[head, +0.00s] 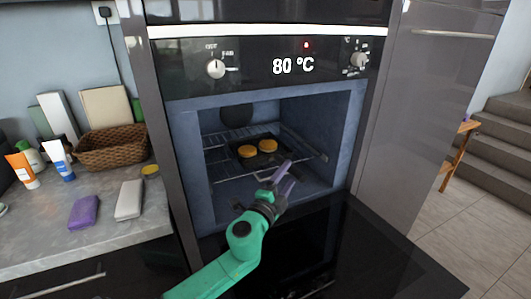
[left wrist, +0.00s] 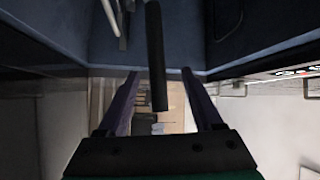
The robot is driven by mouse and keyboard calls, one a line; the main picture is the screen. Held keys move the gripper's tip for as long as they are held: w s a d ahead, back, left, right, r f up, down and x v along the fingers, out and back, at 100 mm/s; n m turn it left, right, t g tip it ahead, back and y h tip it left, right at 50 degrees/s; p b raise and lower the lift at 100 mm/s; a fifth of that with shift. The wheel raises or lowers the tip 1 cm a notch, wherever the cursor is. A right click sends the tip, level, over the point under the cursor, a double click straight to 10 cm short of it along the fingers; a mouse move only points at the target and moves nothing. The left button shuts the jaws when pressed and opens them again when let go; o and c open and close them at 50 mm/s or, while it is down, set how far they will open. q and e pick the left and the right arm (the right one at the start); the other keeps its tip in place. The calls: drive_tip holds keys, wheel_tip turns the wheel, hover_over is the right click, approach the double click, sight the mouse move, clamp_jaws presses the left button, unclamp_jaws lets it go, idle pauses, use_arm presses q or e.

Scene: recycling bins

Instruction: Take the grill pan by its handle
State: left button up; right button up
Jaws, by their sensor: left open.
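The dark grill pan (head: 261,159) sits on the wire rack inside the open oven, with two round yellow-orange patties on it. My left gripper (head: 283,177), with purple fingers, is at the oven opening, just in front of the pan's right side. In the left wrist view, a dark bar that looks like the pan's handle (left wrist: 157,55) runs between the two spread fingers of the gripper (left wrist: 160,73). Gaps show on both sides of it. In the head view the handle is hidden or too small to make out. My right gripper is not in view.
The oven (head: 340,140) reads 80 °C, and its door (head: 350,250) is folded down under my arm. The oven's side walls and wire rack (head: 215,153) surround the pan closely. At left, a counter (head: 60,235) holds a wicker basket (head: 112,148), tubes and sponges.

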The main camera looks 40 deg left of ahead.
use_arm(q)
drive_tip(key=w, duration=0.7)
drive_tip(key=shift+w+a+p, duration=0.2)
drive_tip(key=shift+a+p, duration=0.1)
drive_tip(key=shift+a, duration=0.05)
drive_tip(key=shift+s+r, duration=0.1)
drive_tip(key=shift+r, duration=0.15)
clamp_jaws()
